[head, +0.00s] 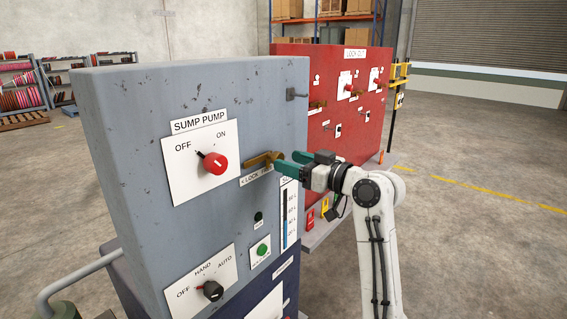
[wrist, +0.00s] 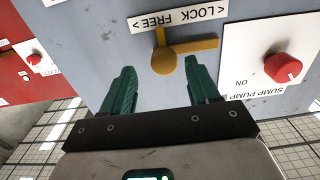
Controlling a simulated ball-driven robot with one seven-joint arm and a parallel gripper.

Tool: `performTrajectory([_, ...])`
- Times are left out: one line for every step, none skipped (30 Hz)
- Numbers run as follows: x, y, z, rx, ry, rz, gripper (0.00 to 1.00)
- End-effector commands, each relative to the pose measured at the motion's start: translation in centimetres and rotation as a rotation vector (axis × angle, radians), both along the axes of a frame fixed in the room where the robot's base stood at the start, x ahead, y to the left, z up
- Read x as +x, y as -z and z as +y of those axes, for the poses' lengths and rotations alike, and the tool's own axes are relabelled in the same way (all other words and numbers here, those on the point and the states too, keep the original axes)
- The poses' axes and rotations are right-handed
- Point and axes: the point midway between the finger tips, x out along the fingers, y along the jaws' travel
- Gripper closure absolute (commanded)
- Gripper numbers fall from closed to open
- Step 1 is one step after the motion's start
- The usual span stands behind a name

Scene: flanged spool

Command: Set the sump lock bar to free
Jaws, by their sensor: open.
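The sump lock bar (head: 258,160) is a brass-yellow lever on the grey cabinet's front, just above a white LOCK/FREE label (head: 255,175). In the wrist view the lock bar (wrist: 164,61) has a round hub, a short pointer toward the label and a long arm. That picture is turned over, and the long arm lies toward the LOCK side, to the right. My gripper (head: 289,164) is open, with its green fingers reaching toward the bar from the right. In the wrist view my gripper (wrist: 158,75) has its fingertips either side of the hub; I cannot tell whether they touch.
A red SUMP PUMP knob (head: 215,163) on a white plate sits left of the bar, its pointer toward OFF. A level gauge (head: 289,215) and a green button (head: 262,249) lie below. A red lock-out cabinet (head: 335,100) stands behind at right. The floor at right is open.

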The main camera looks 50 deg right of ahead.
Motion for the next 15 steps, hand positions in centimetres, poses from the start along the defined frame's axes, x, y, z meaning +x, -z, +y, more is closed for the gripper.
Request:
performTrajectory([-1.1, 0.3, -0.1, -0.002, 0.004, -0.002, 0.40])
performTrajectory([-1.7, 0.3, -0.1, -0.003, 0.003, -0.001, 0.40])
performTrajectory([-2.5, 0.2, -0.2, -0.003, 0.004, -0.003, 0.40])
performTrajectory([-3.1, 0.3, -0.2, -0.002, 0.004, -0.001, 0.40])
performTrajectory([-3.6, 0.2, -0.2, -0.002, 0.005, -0.002, 0.40])
performTrajectory([-4.3, 0.3, -0.2, -0.001, 0.004, -0.001, 0.40])
performTrajectory([-4.7, 0.2, -0.2, -0.002, 0.003, -0.001, 0.40])
performTrajectory([-5.2, 0.2, -0.3, -0.002, 0.004, -0.002, 0.40])
performTrajectory([-5.6, 0.2, -0.3, -0.001, 0.004, -0.001, 0.40])
performTrajectory([-6.0, 0.1, -0.3, -0.001, 0.003, -0.001, 0.40])
performTrajectory([-6.2, 0.1, -0.3, -0.002, 0.003, -0.001, 0.40])
performTrajectory([-6.5, 0.1, -0.3, -0.001, 0.002, -0.002, 0.40])
performTrajectory([-6.7, 0.1, -0.3, -0.001, 0.002, -0.001, 0.40])
performTrajectory([-6.9, 0.1, -0.3, -0.001, 0.002, -0.001, 0.40])
performTrajectory([-7.0, 0.1, -0.3, -0.002, 0.002, 0.000, 0.40])
